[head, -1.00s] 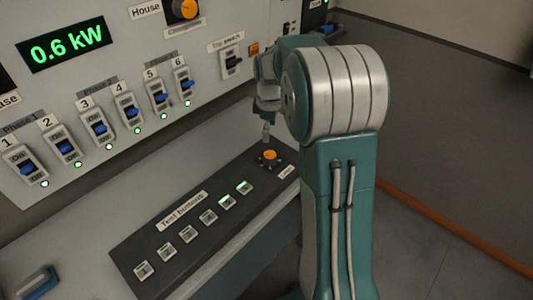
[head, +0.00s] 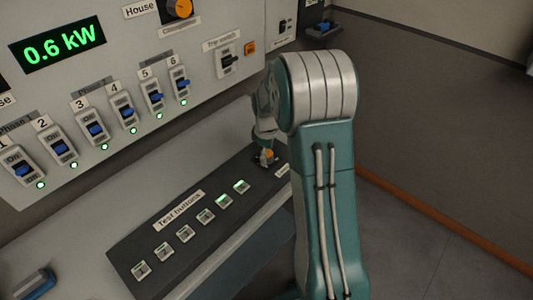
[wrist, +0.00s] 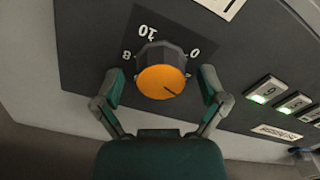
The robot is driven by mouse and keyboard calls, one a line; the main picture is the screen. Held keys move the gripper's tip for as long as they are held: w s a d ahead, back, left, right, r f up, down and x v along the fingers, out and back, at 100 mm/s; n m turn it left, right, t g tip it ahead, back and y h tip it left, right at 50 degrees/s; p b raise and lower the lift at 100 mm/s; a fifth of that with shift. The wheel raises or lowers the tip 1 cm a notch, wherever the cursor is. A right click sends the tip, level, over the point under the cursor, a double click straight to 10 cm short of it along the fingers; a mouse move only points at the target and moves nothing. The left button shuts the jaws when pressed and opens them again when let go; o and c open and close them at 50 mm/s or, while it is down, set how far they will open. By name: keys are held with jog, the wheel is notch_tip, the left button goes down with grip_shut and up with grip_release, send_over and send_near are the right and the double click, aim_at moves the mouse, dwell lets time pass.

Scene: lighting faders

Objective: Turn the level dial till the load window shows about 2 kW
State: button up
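The load window (head: 57,44) on the wall panel reads 0.6 kW in green. The level dial (wrist: 163,80) has an orange cap, a dark body and a short dark pointer line toward the lower right in the wrist view. Its scale shows 8, 10 and 0, upside down; the rest is hidden. In the head view the dial (head: 268,154) is partly covered by my gripper. My gripper (wrist: 159,75) is open, with one finger on each side of the dial. In the wrist view a gap shows between each finger and the knob.
Test buttons (head: 206,216) line the dark desk strip, two lit green. Blue-levered switches (head: 95,129) with green lamps, a trip switch (head: 228,61) and a House dial (head: 179,9) are on the wall panel. A blue-topped object (head: 35,284) sits at lower left.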

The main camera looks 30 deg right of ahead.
jog(key=c, duration=0.9)
